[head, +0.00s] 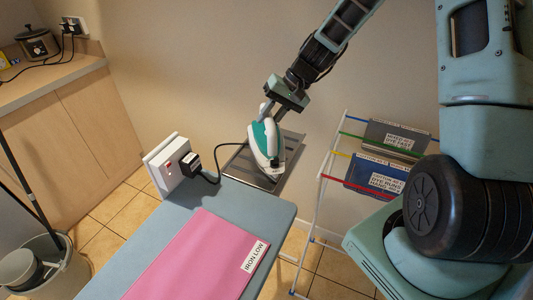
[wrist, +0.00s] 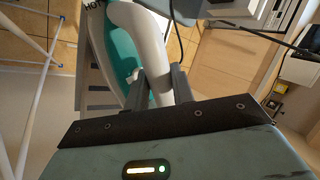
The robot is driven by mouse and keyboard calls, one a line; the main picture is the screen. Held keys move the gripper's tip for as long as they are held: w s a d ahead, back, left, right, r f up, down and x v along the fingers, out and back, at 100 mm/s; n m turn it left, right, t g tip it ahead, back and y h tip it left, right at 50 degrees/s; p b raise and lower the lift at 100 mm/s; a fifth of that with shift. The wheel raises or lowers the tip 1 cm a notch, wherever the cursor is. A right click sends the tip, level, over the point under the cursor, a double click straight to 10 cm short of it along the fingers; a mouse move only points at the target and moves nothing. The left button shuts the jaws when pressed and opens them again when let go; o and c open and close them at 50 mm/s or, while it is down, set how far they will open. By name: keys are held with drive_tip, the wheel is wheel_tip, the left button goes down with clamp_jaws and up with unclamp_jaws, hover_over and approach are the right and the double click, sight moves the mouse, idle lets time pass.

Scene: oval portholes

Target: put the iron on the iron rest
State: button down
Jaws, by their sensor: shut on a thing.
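The white and teal iron (head: 257,143) hangs from my gripper (head: 269,108) over the iron rest. In the wrist view the fingers (wrist: 164,88) are shut on the white handle of the iron (wrist: 152,40). The iron rest (head: 243,173) is a dark grey metal tray at the far end of the ironing board, partly hidden by the iron. Part of its grey slats (wrist: 95,100) shows beside the iron in the wrist view. I cannot tell whether the iron touches the rest.
The blue ironing board (head: 180,215) carries a pink cloth (head: 195,255) labelled IRON LOW. A white socket box (head: 168,165) with a plug and the black cord stands left of the rest. A drying rack (head: 335,165) with dark cloths stands right. A wooden counter (head: 60,75) is far left.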

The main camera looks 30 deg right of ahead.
drive_tip(key=w+d+r+m+t+h+b, duration=0.1)
drive_tip(key=m+b, duration=0.1)
drive_tip(key=w+r+m+t+b, duration=0.1)
drive_tip(key=w+r+m, duration=0.1)
drive_tip(key=w+d+r+m+t+h+b, duration=0.1)
drive_tip(key=r+m+b, duration=0.1)
drive_tip(key=shift+w+d+r+m+h+b, duration=0.15)
drive_tip(key=shift+w+d+m+h+b, duration=0.15)
drive_tip(key=shift+m, duration=0.1)
drive_tip(key=shift+f+b, duration=0.4)
drive_tip(key=shift+f, duration=4.45)
drive_tip(key=shift+f, duration=0.1)
drive_tip(key=c, duration=1.2)
unclamp_jaws()
drive_tip(key=shift+s+f, duration=0.1)
